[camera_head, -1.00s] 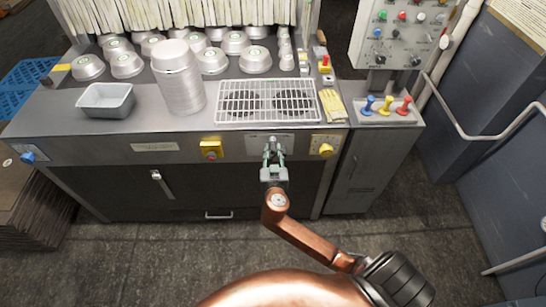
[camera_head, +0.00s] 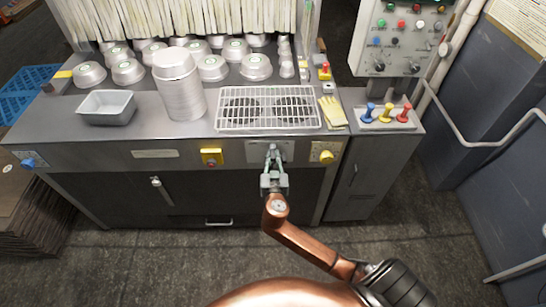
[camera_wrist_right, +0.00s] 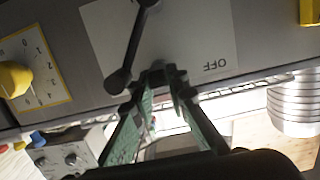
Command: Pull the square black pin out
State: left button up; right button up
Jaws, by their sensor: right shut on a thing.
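My right gripper (camera_head: 273,150) reaches the front panel of the grey metal counter in the head view, at the white label plate below the wire rack. In the right wrist view its green fingers (camera_wrist_right: 160,82) are shut on a small dark piece, the black pin (camera_wrist_right: 155,76), at the edge of the plate marked OFF. Most of the pin is hidden between the fingertips, so I cannot tell its shape or how deep it sits. A black lever (camera_wrist_right: 131,40) with a round end lies across the plate beside the fingertips. My left gripper is not in view.
A yellow knob (camera_head: 326,156) is right of the gripper and a yellow-plated switch (camera_head: 212,157) is left. The floor in front is clear.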

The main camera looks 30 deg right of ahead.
aim_at(273, 160)
jog(key=shift+v, duration=0.8)
grip_shut()
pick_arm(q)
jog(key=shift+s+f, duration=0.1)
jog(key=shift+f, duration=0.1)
pick_arm(e)
jog(key=shift+s+a+f, duration=0.1)
jog(key=shift+s+a, duration=0.35)
jog(key=shift+s, duration=0.3)
jog(key=shift+s+a+f, duration=0.1)
jog(key=shift+s+a, duration=0.35)
jog(key=shift+s, duration=0.3)
jog(key=shift+r, duration=0.15)
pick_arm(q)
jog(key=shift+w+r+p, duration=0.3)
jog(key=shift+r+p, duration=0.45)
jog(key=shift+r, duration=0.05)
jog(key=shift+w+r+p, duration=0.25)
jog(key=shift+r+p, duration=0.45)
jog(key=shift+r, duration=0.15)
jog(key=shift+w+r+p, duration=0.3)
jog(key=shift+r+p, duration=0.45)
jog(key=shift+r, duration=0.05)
pick_arm(e)
notch_tip(273, 160, up, 7)
